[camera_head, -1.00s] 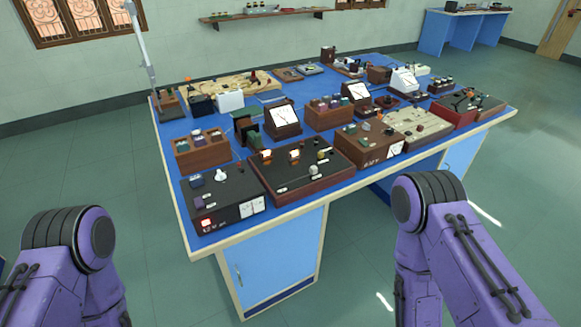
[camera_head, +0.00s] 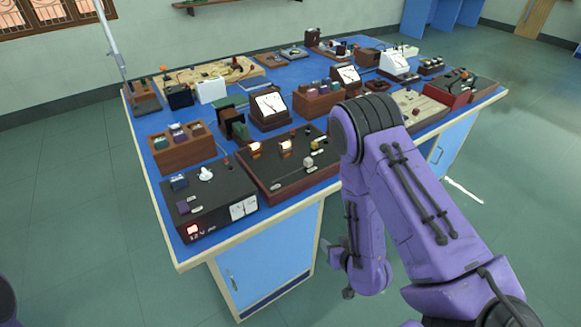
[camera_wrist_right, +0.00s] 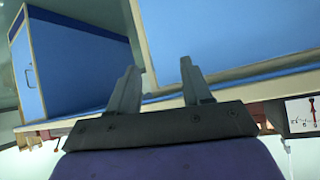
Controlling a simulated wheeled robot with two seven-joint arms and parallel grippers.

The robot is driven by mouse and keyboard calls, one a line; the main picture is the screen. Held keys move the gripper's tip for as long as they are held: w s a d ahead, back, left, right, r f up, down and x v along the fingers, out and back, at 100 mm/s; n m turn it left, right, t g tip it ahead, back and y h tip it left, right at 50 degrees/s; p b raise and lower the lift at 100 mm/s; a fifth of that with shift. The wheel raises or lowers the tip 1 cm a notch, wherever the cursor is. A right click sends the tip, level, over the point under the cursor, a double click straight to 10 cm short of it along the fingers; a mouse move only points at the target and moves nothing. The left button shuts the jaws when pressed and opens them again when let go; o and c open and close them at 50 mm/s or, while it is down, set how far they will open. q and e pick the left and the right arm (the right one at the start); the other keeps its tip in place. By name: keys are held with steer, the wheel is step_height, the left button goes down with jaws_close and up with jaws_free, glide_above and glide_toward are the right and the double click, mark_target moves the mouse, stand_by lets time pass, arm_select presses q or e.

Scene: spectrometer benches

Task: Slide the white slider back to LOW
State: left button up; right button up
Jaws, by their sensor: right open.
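I cannot make out for sure which part is the white slider, and no LOW mark is readable. A black power box (camera_head: 215,205) with a white knob (camera_head: 206,174) and a lit red display stands at the near left corner of the bench. Beside it is a dark wood-framed board (camera_head: 280,180) with glowing lamps and a pale round knob (camera_head: 308,162). My right gripper hangs low in front of the bench, mostly hidden by my arm in the head view. In the right wrist view it (camera_wrist_right: 158,82) is open and empty. My left gripper is out of view.
The blue bench top (camera_head: 150,185) is crowded with wooden blocks, white-faced meters (camera_head: 270,104) and boxes. My right forearm covers part of the bench's right front. Open floor lies around.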

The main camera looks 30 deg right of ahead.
steer(key=w+d+r+n+t+y+b, duration=0.1)
steer(key=w+d+r+n+t+b, duration=0.2)
steer(key=w, duration=0.4)
steer(key=n+t+y, duration=0.2)
steer(key=t, duration=0.3)
glide_toward(310, 161)
steer(key=w+p, duration=0.2)
steer(key=w, duration=0.8)
steer(key=shift+a+r, duration=0.1)
steer(key=shift+r, duration=0.05)
steer(key=shift+w, duration=0.55)
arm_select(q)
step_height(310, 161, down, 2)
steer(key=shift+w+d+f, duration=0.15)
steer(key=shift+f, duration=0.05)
arm_select(e)
steer(key=shift+a, duration=0.15)
jaws_close()
